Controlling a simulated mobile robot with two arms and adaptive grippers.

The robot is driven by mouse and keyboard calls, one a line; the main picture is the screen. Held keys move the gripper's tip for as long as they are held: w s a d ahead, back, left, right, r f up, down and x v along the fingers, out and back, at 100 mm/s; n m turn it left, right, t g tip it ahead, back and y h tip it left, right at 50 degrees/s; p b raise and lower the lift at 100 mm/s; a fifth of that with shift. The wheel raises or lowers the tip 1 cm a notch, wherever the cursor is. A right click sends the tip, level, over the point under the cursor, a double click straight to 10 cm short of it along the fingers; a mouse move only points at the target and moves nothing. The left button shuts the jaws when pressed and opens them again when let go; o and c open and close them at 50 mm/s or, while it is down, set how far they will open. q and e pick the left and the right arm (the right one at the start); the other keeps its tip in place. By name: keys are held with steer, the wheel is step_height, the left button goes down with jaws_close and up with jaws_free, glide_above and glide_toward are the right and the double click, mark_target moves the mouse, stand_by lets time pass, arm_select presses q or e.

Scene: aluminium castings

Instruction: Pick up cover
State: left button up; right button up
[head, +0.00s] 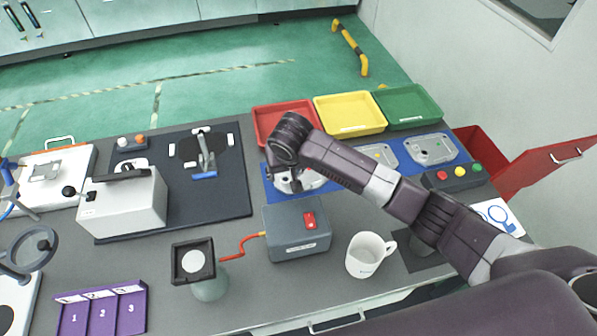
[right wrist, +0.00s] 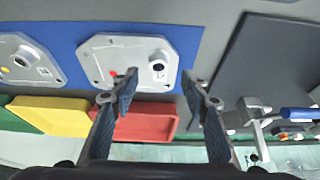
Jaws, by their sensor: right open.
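Several light grey cast aluminium covers lie in a row on a blue mat (right wrist: 75,30). The leftmost cover in the head view (head: 312,181) is partly hidden by my right gripper (head: 283,182); it also shows in the right wrist view (right wrist: 118,52). It has a raised round boss with a dark hole and a small red mark. My right gripper, seen in the right wrist view (right wrist: 160,84), is open and empty, its fingers spread over the cover's near edge. Contact cannot be told. A middle cover (head: 381,156) and a right cover (head: 431,149) lie apart from it. My left gripper is not in view.
Red (head: 262,131), yellow (head: 350,129) and green (head: 408,120) trays stand behind the mat. A grey box with a red switch (head: 290,243) and a white mug (head: 364,262) stand in front. A dark mat with a clamp (head: 233,198) lies left.

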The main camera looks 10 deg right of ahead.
mark_target(285, 177)
steer(key=x, duration=0.2)
steer(key=shift+w+d+f+p, duration=0.1)
steer(key=shift+w+f+p, duration=0.05)
steer(key=shift+f+p, duration=0.2)
steer(key=shift+x, duration=0.8)
steer(key=c, duration=0.9)
jaws_close()
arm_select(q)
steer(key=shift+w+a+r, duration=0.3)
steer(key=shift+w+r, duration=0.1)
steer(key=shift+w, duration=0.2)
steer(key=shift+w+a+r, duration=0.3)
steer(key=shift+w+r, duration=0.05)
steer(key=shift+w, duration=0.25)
arm_select(e)
steer(key=shift+w, duration=0.1)
